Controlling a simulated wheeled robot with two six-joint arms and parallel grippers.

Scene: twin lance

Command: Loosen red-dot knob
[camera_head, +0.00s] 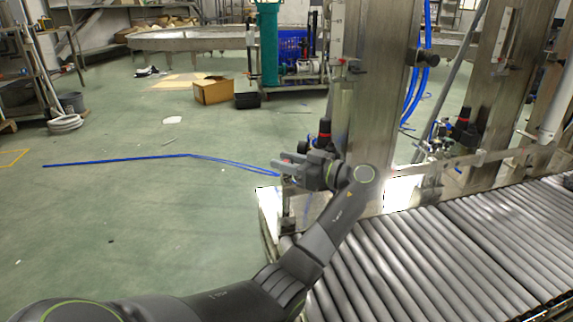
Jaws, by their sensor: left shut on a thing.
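My left gripper (283,167) is at the near end of the metal frame beside the roller conveyor, with its fingers pointing left. It is shut on a small knob-like part, taken to be the red-dot knob. The fingers mostly hide this part, and no red dot can be made out on it. A black regulator knob with a red band (325,125) stands upright just behind and above the gripper. My right gripper is not in view.
The roller conveyor (420,262) fills the lower right. A steel post (375,110) rises right behind my wrist, with blue hoses (412,95) beside it. A cardboard box (212,90) and a blue line (115,161) lie on the open green floor to the left.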

